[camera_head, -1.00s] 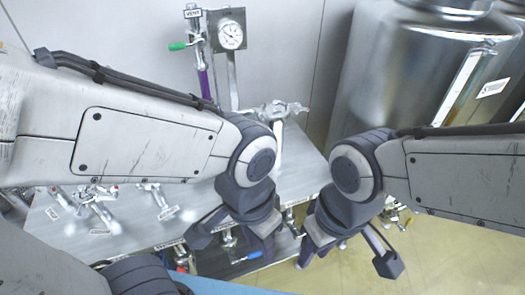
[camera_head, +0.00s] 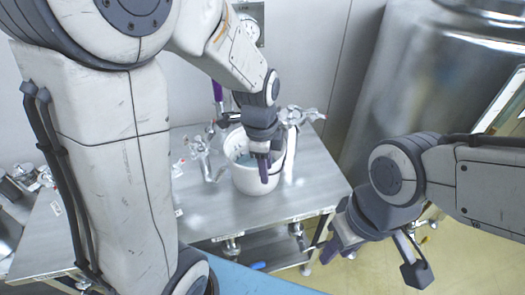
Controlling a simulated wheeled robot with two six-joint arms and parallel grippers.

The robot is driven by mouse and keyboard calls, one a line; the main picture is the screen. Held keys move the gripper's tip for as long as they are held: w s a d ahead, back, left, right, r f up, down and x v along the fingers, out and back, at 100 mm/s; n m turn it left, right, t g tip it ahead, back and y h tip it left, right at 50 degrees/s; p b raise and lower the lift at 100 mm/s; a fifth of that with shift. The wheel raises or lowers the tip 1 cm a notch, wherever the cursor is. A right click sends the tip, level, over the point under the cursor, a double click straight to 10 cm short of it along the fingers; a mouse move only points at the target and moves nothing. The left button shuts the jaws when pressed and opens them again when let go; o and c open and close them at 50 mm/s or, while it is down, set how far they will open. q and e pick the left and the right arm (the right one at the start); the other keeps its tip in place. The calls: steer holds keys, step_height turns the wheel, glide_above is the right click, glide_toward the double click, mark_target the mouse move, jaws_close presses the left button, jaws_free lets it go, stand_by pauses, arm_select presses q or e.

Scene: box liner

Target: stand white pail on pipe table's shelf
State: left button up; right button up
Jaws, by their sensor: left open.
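The white pail (camera_head: 255,180) stands upright on the top of the grey metal pipe table (camera_head: 312,180). Something bluish shows inside it. My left gripper (camera_head: 267,168) is open, pointing down at the pail's right rim. One finger shows in front of the rim; whether the rim lies between the fingers, or is touched, I cannot tell. The table's lower shelf (camera_head: 287,258) shows in part below the front edge. My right gripper (camera_head: 378,262) is open and empty, to the right of the table over the floor.
Metal taps and pipe fittings (camera_head: 199,148) stand on the table around the pail. A large steel tank (camera_head: 410,75) stands at the back right. Yellow floor (camera_head: 470,255) is open at the right.

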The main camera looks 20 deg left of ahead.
arm_select(q)
steer(key=w+a+f+m, duration=0.2)
steer(key=w+a+m, duration=0.1)
steer(key=a, duration=0.3)
steer(key=w+a+f+m, duration=0.2)
steer(key=a+f, duration=0.1)
steer(key=a, duration=0.2)
glide_above(238, 175)
steer(key=f+p, duration=0.1)
steer(key=f, duration=0.3)
steer(key=shift+a+f, duration=0.1)
steer(key=shift+a, duration=0.1)
step_height(238, 175, down, 5)
steer(key=shift+w+d+r+p, duration=0.1)
steer(key=shift+d+p, duration=0.05)
steer(key=shift+p, duration=0.8)
steer(key=shift+f, duration=0.45)
steer(key=shift+w, duration=0.1)
jaws_close()
steer(key=shift+w+r, duration=0.1)
